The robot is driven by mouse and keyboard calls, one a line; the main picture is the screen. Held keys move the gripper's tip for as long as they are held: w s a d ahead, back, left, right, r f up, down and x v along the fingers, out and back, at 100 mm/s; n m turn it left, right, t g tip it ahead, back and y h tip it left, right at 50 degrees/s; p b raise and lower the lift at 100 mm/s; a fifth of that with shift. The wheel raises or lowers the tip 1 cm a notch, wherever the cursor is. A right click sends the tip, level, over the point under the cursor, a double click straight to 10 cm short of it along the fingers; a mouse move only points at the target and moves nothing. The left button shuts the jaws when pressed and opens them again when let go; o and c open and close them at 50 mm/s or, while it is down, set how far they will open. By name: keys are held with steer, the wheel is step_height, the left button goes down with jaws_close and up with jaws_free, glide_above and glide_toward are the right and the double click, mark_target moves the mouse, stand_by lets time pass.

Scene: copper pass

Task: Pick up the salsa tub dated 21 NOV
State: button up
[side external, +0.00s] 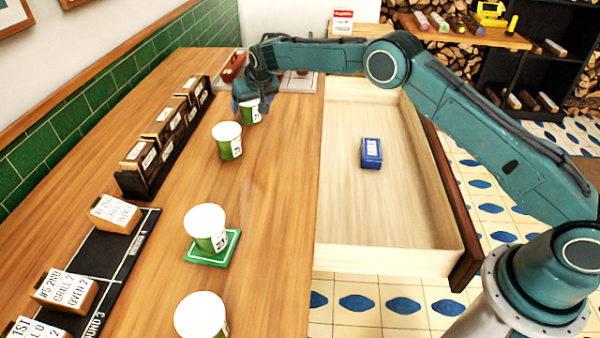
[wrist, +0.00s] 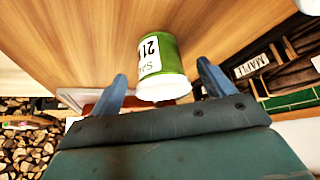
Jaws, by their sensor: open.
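A green and white tub (wrist: 160,58) shows in the wrist view, its label reading "Salsa" and "21"; the month cannot be read. It appears between the fingertips of my gripper (wrist: 163,74), which is open. I cannot tell whether either finger touches it. In the side view my gripper (side external: 246,98) is low at the far part of the counter, over the farthest tub (side external: 251,114), and partly hides it. Similar tubs stand nearer: one (side external: 229,142) behind the middle, one (side external: 207,226) on a green mat (side external: 205,257), and one (side external: 202,316) at the front. Their dates are not clearly readable.
A dark rack of labelled blocks (side external: 165,138) runs along the left, with more blocks (side external: 68,290) on a black board nearer. An open drawer (side external: 400,215) on the right holds a blue box (side external: 371,153). The wooden counter (side external: 275,220) is clear right of the tubs.

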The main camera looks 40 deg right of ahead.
mark_target(251, 108)
steer(key=shift+x, duration=1.7)
steer(key=shift+r, duration=0.1)
steer(key=c, duration=1.2)
